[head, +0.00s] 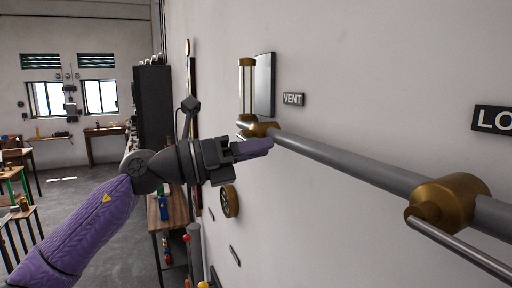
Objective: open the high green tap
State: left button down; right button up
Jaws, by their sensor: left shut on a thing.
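My left gripper (255,148) reaches in from the left on a purple arm. Its fingers are closed just below and in front of a brass fitting (262,130) at the far end of a grey wall pipe (340,158). What the fingers hold is hidden behind them. I cannot make out a green tap handle at the fingers. A small dark greenish handwheel with a brass rim (230,201) sits on the wall below the gripper, apart from it. My right gripper is not in view.
A brass joint (450,200) with a grey rod (460,250) sticks out at the near right. A sight glass (247,88) stands by a VENT sign (293,99). A sign starting "LO" (496,119) is cut off. Open floor (85,195) lies at left, with benches beyond.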

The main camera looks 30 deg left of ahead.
pick_arm(q)
jog(key=shift+a+r+n, duration=0.15)
jog(key=shift+r+n, duration=0.15)
jog(key=shift+r, duration=0.25)
jog(key=shift+c, duration=2)
grip_release()
jog(key=shift+w+f, duration=0.1)
jog(key=shift+f, duration=0.05)
